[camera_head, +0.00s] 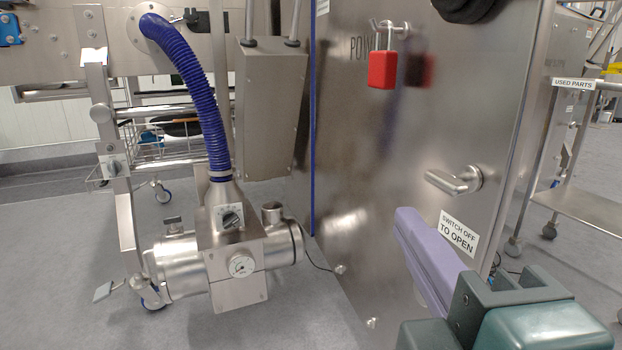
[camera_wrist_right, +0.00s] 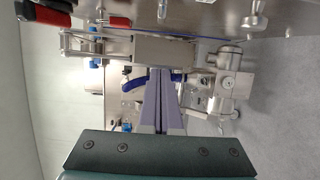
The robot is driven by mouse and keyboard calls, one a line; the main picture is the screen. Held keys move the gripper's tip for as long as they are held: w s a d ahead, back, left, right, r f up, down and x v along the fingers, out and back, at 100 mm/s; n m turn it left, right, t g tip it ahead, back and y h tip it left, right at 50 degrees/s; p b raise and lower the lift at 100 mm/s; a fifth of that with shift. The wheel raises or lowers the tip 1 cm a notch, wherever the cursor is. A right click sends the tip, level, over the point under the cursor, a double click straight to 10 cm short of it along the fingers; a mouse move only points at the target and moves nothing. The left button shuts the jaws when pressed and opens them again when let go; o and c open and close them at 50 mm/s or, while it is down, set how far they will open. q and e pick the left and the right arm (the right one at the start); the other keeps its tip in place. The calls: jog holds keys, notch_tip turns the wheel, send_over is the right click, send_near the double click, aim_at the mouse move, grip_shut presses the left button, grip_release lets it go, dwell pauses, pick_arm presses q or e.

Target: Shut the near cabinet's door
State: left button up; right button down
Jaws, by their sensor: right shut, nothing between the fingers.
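The near cabinet's door (camera_head: 360,190) is a tall brushed-steel panel filling the right half of the head view. It carries a lever handle (camera_head: 456,181), a red padlock (camera_head: 382,69) on a hasp and a "SWITCH OFF TO OPEN" label (camera_head: 458,233). I cannot tell for sure how far it stands open. My right gripper (camera_head: 408,216), with purple fingers and a green body, is in front of the door's lower part, below the handle. It is shut and empty; contact with the door cannot be judged. In the wrist view its fingers (camera_wrist_right: 159,72) are together. My left gripper is not in view.
A steel pump unit (camera_head: 236,255) with a blue hose (camera_head: 196,85) stands on the floor at left. A grey box (camera_head: 270,112) hangs beside the cabinet. A steel cart (camera_head: 590,210) is at the far right, beneath a "USED PARTS" sign (camera_head: 573,83). Grey floor is clear at lower left.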

jog(key=w+d+p, duration=0.1)
jog(key=w+d, duration=0.3)
jog(key=w, duration=0.3)
jog(key=shift+w, duration=0.15)
